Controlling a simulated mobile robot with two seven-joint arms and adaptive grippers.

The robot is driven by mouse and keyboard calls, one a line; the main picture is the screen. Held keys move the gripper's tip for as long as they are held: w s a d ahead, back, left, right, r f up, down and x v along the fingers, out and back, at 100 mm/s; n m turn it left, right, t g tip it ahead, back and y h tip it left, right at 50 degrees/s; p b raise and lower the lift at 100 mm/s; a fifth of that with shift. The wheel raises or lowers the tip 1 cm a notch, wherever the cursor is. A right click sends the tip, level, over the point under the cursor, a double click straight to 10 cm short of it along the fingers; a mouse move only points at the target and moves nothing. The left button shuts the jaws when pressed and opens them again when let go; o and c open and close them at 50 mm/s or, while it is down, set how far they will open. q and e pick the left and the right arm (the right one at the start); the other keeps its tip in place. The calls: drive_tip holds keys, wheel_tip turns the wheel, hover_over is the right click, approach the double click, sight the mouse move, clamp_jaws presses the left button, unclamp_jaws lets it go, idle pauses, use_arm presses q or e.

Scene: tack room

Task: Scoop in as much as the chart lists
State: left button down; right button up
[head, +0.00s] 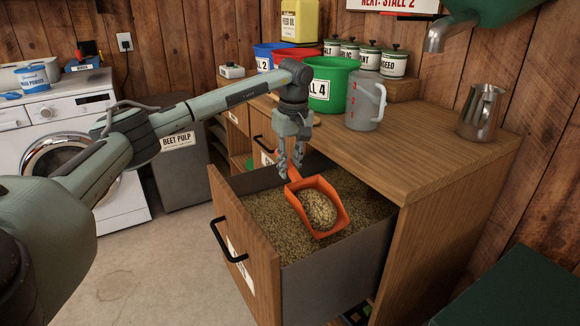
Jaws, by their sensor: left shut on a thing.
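My left gripper (289,168) is shut on the handle of an orange scoop (341,216). The scoop holds a mound of pale grain (319,208) and is over the open drawer (243,240), which is filled with brownish feed (262,191). Whether the scoop's underside touches the feed cannot be told. A sign (395,4) reading "NEXT: STALL 2" is on the wall, cut off at the top. On the counter stand a blue bucket (264,56) marked 2, a red bucket (290,57) and a green bucket (331,82) marked 4. My right gripper is out of view.
A clear measuring jug (365,102) and a metal pitcher (481,112) stand on the wooden counter (430,150). Several lidded canisters (394,62) and a yellow jug (299,20) are behind. A beet pulp bin (180,160) and washing machine (110,195) stand left.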

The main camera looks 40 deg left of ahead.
use_arm(q)
drive_tip(key=shift+w+a+r+p, duration=0.1)
drive_tip(key=shift+a+r+p, duration=0.05)
drive_tip(key=shift+r+p, duration=0.55)
drive_tip(key=shift+g+h, duration=0.3)
drive_tip(key=shift+h, duration=0.6)
drive_tip(key=shift+w+a+r, duration=0.1)
drive_tip(key=shift+a+r, duration=0.2)
drive_tip(key=shift+r, duration=1.15)
drive_tip(key=shift+w+a+r, duration=0.15)
drive_tip(key=shift+a+r, duration=0.15)
drive_tip(key=shift+r, duration=1.1)
drive_tip(key=shift+w+a+r, duration=0.1)
drive_tip(key=shift+a+r, duration=0.2)
drive_tip(key=shift+r, duration=1.15)
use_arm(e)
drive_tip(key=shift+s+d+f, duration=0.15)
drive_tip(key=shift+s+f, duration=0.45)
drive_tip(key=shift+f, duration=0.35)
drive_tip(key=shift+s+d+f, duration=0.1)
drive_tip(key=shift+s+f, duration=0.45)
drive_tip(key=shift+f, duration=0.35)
use_arm(q)
drive_tip(key=shift+d, duration=0.1)
